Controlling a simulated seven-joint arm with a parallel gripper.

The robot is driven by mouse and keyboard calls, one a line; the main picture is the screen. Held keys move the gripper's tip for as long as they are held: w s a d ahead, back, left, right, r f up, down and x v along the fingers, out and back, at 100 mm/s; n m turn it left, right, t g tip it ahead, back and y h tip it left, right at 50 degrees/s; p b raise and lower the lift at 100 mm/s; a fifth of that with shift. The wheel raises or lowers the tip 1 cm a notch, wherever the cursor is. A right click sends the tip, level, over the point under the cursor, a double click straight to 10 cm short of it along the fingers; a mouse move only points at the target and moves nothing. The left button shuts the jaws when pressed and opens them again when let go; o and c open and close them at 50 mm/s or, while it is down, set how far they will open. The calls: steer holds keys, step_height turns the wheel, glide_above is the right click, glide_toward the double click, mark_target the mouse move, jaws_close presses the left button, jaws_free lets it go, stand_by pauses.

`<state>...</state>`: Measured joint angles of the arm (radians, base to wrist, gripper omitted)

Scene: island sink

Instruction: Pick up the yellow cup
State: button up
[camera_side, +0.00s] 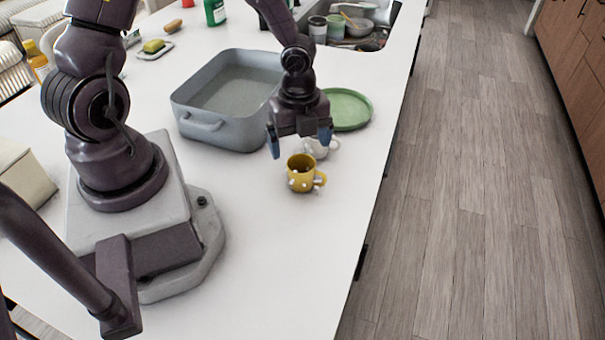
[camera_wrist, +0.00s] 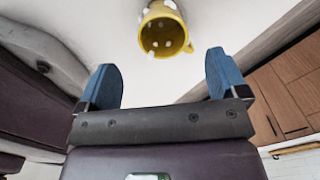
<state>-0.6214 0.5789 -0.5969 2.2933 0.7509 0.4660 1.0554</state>
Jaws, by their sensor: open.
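The yellow cup (camera_side: 302,174) stands upright on the white counter, with white spots on its side and its handle to the right. It also shows in the wrist view (camera_wrist: 163,30) at the top, beyond the fingertips. My gripper (camera_side: 300,140) is open and empty, with blue fingertips. In the side view it hangs above and behind the cup, apart from it. In the wrist view the two blue fingers (camera_wrist: 163,80) are spread wide and nothing is between them.
A grey basin (camera_side: 205,125) is to the left and a green plate (camera_side: 350,109) behind right. A sink (camera_side: 372,44) is farther back. The counter in front is clear.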

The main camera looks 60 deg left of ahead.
mark_target(302, 175)
steer(key=f, duration=0.9)
steer(key=shift+w+f, duration=0.2)
steer(key=shift+f, duration=0.1)
steer(key=c, duration=1)
steer(key=shift+c, duration=0.2)
steer(key=shift+r, duration=0.15)
